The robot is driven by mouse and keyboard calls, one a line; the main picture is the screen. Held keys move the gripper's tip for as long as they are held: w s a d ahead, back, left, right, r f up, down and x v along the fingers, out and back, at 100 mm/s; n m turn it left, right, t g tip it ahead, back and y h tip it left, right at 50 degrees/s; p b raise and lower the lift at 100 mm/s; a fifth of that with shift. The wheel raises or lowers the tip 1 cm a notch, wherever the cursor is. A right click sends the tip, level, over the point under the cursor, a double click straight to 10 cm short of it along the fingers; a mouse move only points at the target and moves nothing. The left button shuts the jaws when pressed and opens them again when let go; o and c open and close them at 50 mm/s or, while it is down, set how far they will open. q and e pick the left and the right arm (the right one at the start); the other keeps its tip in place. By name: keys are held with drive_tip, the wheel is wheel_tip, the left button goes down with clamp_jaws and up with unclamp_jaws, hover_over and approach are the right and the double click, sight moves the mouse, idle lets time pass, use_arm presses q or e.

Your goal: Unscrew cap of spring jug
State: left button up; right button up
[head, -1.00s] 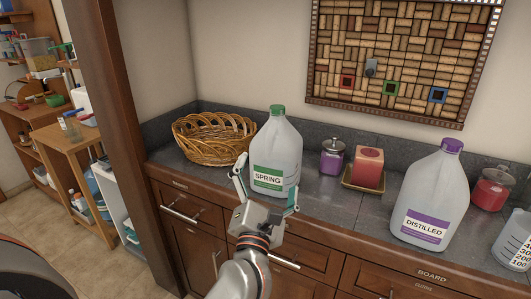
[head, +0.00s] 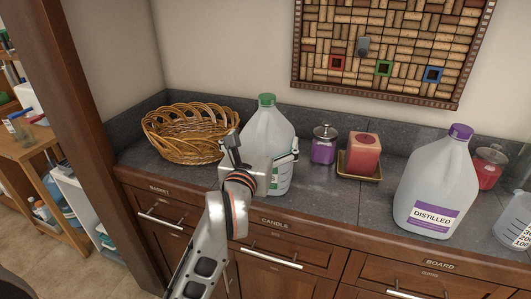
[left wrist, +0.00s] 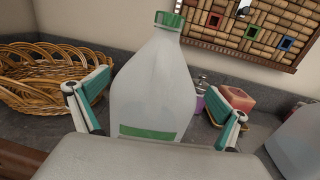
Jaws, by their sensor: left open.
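The spring jug (head: 266,132) stands upright on the counter, translucent with a green label. Its green cap (head: 267,100) is on top. In the left wrist view the jug (left wrist: 152,90) stands between the spread fingers, with its cap (left wrist: 170,19) above fingertip height. My left gripper (head: 262,150) is open in front of the jug and hides much of its label. The left wrist view shows the same gripper (left wrist: 155,105) with a finger on each side of the jug; I cannot tell whether they touch it. My right gripper is not in view.
A wicker basket (head: 190,136) stands left of the jug. A purple jar (head: 324,146) and a red candle (head: 364,153) on a tray stand to its right. The distilled jug (head: 437,185) is farther right. A cork board (head: 391,45) hangs behind.

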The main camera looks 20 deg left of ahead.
sight(267, 129)
use_arm(q)
drive_tip(key=w, duration=0.5)
drive_tip(key=shift+w+a+f+p, duration=0.25)
drive_tip(key=shift+w+a+p, duration=0.05)
drive_tip(key=shift+w+a, duration=0.05)
drive_tip(key=c, duration=2)
drive_tip(key=shift+r, duration=0.2)
drive_tip(key=shift+c, duration=0.2)
